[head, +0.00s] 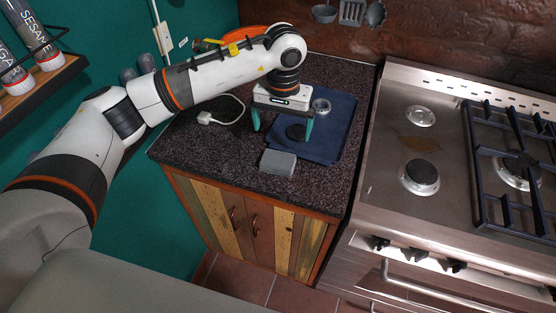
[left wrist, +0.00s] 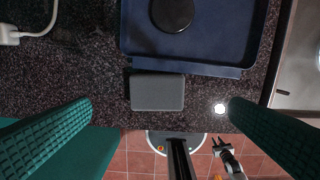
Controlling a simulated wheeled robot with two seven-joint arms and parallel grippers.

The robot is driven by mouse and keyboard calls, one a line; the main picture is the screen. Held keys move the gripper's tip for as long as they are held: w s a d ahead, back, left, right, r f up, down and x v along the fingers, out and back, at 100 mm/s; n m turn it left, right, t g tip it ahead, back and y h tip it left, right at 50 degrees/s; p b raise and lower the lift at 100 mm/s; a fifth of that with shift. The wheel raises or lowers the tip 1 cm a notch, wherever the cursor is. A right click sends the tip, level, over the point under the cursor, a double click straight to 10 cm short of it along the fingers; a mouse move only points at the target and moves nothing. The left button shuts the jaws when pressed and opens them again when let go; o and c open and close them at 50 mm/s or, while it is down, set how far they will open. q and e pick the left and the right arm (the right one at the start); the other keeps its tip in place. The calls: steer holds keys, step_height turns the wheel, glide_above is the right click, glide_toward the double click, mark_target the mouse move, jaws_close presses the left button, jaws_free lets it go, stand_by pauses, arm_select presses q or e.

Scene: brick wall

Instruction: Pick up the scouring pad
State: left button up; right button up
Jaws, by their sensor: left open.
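The scouring pad is a grey rectangular block (head: 278,163) lying flat on the dark speckled counter near its front edge. In the left wrist view the pad (left wrist: 157,92) lies between the two green fingers in the picture, just below a navy tray. My left gripper (head: 281,128) is open and empty, pointing down. Its fingertips are apart and above the counter, a little behind the pad in the head view. What may be my right gripper (left wrist: 223,146) shows small and low in the left wrist view; its jaws are too small to judge.
The navy tray (head: 335,145) holds a dark round disc (left wrist: 172,12) and a metal ring-like item (head: 320,106). A white plug with cable (head: 205,118) lies to the left. A steel stove (head: 390,190) adjoins on the right. Bare counter (head: 225,150) lies left of the pad.

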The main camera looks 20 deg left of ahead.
arm_select(q)
steer(key=p, duration=0.2)
glide_above(279, 157)
steer(key=f, duration=0.5)
steer(key=shift+w+d, duration=0.25)
steer(key=f, duration=0.1)
steer(key=f+p, duration=0.1)
steer(key=f, duration=0.1)
steer(key=f+p, duration=0.1)
steer(key=shift+s+a+f, duration=0.3)
steer(key=shift+f, duration=0.5)
steer(key=shift+c, duration=0.3)
steer(key=c, duration=0.9)
